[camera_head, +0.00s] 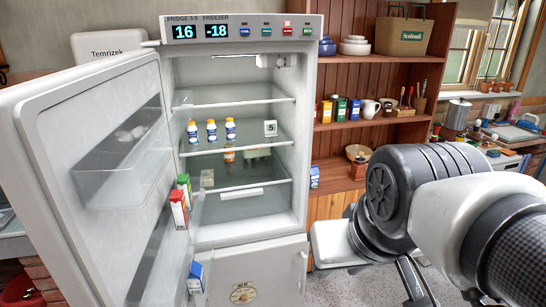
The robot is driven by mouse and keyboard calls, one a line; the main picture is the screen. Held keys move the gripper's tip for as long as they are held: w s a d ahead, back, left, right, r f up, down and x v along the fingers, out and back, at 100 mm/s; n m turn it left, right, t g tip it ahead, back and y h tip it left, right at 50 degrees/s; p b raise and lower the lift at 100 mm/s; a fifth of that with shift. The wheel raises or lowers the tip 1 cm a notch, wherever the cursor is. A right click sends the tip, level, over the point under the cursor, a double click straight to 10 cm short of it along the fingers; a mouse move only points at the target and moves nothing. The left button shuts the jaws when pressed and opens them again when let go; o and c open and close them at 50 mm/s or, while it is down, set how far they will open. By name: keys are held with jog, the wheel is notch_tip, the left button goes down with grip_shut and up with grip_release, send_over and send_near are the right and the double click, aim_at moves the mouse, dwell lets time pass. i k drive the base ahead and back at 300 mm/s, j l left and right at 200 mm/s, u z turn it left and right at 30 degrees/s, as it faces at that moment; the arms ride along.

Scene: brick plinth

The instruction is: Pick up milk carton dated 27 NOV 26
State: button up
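Several cartons are in view, but their dates are too small to read, so I cannot tell which is dated 27 NOV 26. A red-and-white carton (179,209) and a green-and-white carton (185,186) stand at the open fridge door's inner edge. A blue-and-white carton (196,277) is lower down, near the door's bottom. Another small blue-and-white carton (314,178) stands on the wooden shelf unit, right of the fridge. My arm fills the lower right, apart from the cartons. I cannot make out my gripper's fingertips.
The fridge door (70,150) is swung open to the left. Several orange bottles with blue-and-white labels (211,130) stand on a fridge shelf. The wooden shelf unit (345,75) holds jars, a basket and a grinder. Some speckled floor (345,290) shows below my arm.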

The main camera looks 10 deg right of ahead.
aim_at(315, 173)
jog(key=l+z, duration=0.2)
jog(key=l, duration=0.25)
jog(key=i+l+u, duration=0.2)
jog(key=u, duration=0.3)
jog(key=i+l+u, duration=0.3)
jog(key=u, duration=0.2)
jog(key=i+l+u, duration=0.1)
jog(key=l, duration=0.25)
jog(key=i+l, duration=0.2)
jog(key=l, duration=0.2)
jog(key=i+l+u, duration=0.15)
jog(key=l, duration=0.2)
jog(key=i+l, duration=0.15)
jog(key=l, duration=0.2)
jog(key=i+l, duration=0.15)
jog(key=l, duration=0.2)
jog(key=i+l, duration=0.15)
jog(key=l, duration=0.2)
jog(key=i+l, duration=0.15)
jog(key=l, duration=0.2)
